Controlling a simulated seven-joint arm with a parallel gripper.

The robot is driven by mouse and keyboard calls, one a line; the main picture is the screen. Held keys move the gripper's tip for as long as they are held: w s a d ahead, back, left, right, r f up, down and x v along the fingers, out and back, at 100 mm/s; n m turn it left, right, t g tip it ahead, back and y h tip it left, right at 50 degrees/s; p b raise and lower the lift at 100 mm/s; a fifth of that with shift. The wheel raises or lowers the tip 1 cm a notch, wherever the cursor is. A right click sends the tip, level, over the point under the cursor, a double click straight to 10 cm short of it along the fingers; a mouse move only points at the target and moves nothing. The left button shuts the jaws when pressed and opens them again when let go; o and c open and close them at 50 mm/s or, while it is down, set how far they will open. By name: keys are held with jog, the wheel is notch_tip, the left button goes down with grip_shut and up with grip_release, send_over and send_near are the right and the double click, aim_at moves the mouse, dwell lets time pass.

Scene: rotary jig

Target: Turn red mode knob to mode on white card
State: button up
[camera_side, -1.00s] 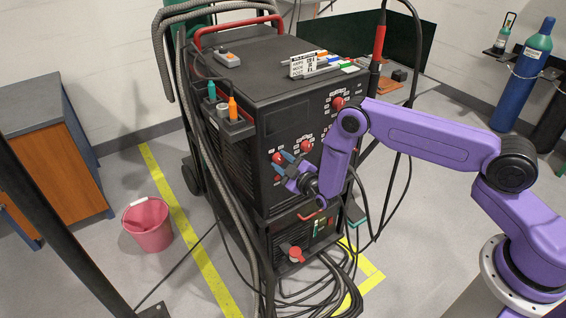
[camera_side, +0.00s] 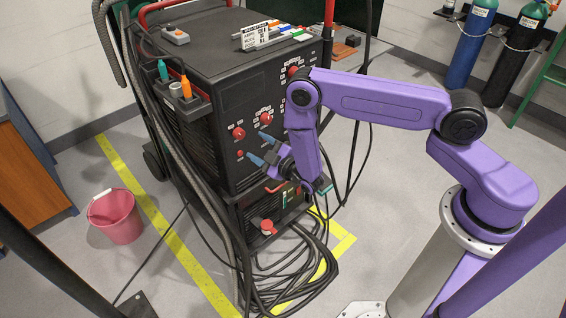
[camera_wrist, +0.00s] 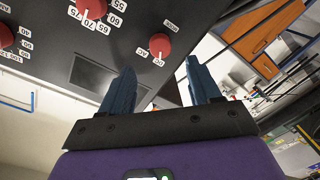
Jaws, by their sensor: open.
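Red knobs stand on the front panel of the black machine (camera_side: 200,75). In the side view I see an upper right knob (camera_side: 293,72), a middle knob (camera_side: 265,117), a left knob (camera_side: 238,133) and a small lower knob (camera_side: 240,153). The white card (camera_side: 256,35) stands on the machine's top; its text is too small to read surely. My gripper (camera_side: 258,148) is open and empty before the lower panel. In the wrist view, one red knob (camera_wrist: 160,44) with labels like AC and DC, probably the mode knob, shows just beyond my fingertips (camera_wrist: 158,67), apparently apart from them.
In the wrist view, another red knob (camera_wrist: 92,8) has number labels. Loose black cables (camera_side: 290,265) lie on the floor by the machine. A pink bucket (camera_side: 116,218) stands left, and blue and black gas cylinders (camera_side: 470,45) stand at the back right.

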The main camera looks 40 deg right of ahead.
jog(key=s, duration=1)
jog(key=shift+r, duration=0.25)
jog(key=shift+w+d, duration=0.1)
